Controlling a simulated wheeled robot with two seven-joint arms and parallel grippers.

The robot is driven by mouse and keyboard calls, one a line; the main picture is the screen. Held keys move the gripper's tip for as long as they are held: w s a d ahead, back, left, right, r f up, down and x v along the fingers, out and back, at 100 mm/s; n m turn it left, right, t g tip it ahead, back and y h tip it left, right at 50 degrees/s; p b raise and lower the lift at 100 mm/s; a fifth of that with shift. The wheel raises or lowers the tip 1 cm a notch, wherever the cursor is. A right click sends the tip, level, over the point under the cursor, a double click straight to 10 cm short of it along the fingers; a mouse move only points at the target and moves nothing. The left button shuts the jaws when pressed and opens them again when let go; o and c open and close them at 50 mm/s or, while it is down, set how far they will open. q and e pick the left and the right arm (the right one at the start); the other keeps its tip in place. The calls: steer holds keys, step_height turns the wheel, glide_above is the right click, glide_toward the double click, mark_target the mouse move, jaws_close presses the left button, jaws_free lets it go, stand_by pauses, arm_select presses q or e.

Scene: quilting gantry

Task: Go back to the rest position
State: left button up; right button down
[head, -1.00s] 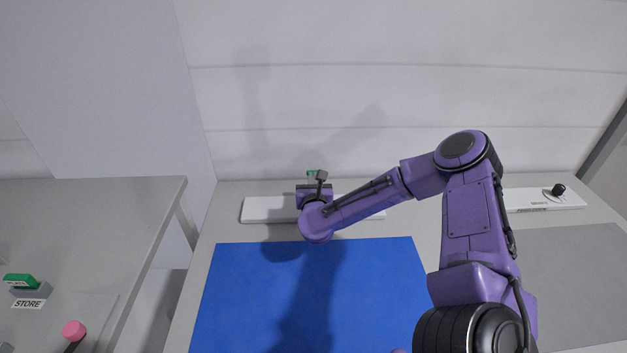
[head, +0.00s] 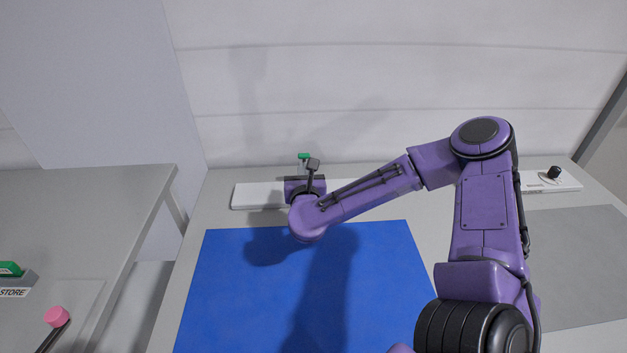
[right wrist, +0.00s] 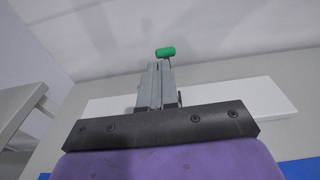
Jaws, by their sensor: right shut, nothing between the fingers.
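My right arm reaches in from the lower right in the head view, with its wrist over the far edge of the blue mat (head: 240,300). My right gripper (right wrist: 159,68) shows best in the right wrist view, where its two grey fingers lie together with nothing between them. In the head view the fingers are mostly hidden behind the wrist. A green-topped lever (head: 304,156) stands just beyond the gripper; its green grip (right wrist: 165,52) appears past the fingertips in the right wrist view. I cannot tell whether they touch. My left gripper is not in view.
A long white panel (head: 255,196) lies behind the mat, below a pale wall. A black knob (head: 554,172) sits on another white strip at right. A grey table (head: 80,210) at left bears a green-topped STORE block (head: 14,280) and a pink-ended stick (head: 57,317).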

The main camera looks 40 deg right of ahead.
steer(key=r+v, duration=0.1)
steer(key=v, duration=0.5)
steer(key=shift+s+d+b, duration=0.15)
steer(key=shift+d+b, duration=0.05)
steer(key=shift+b, duration=0.15)
